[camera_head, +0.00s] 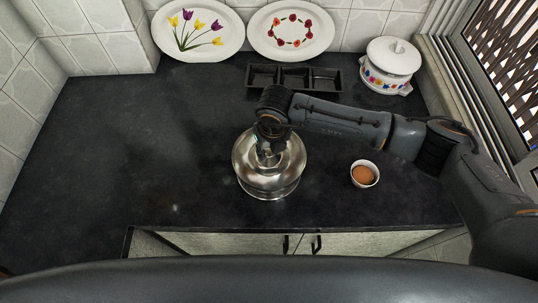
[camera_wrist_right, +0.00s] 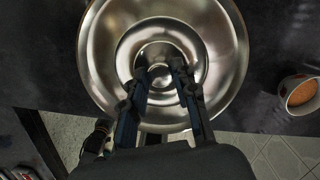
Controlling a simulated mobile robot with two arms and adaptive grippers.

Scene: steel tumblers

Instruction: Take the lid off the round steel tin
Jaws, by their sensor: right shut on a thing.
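The round steel tin (camera_head: 270,192) stands on the dark counter near its front edge, in the middle of the head view. Its shiny steel lid (camera_head: 290,165) is above it and hides most of the tin. In the right wrist view the lid (camera_wrist_right: 105,50) shows as wide, concentric steel rings. My right gripper (camera_head: 268,157) points down from above and is shut on the lid at its centre. Its two fingers (camera_wrist_right: 161,70) are at the lid's middle in the wrist view. I cannot tell whether the lid touches the tin's rim. My left gripper is not in view.
A small bowl with brown contents (camera_head: 365,174) stands to the right of the tin. A black divided tray (camera_head: 294,78), two flowered plates (camera_head: 199,28) and a white lidded pot (camera_head: 392,66) are at the back. The counter's left side (camera_head: 110,150) is clear.

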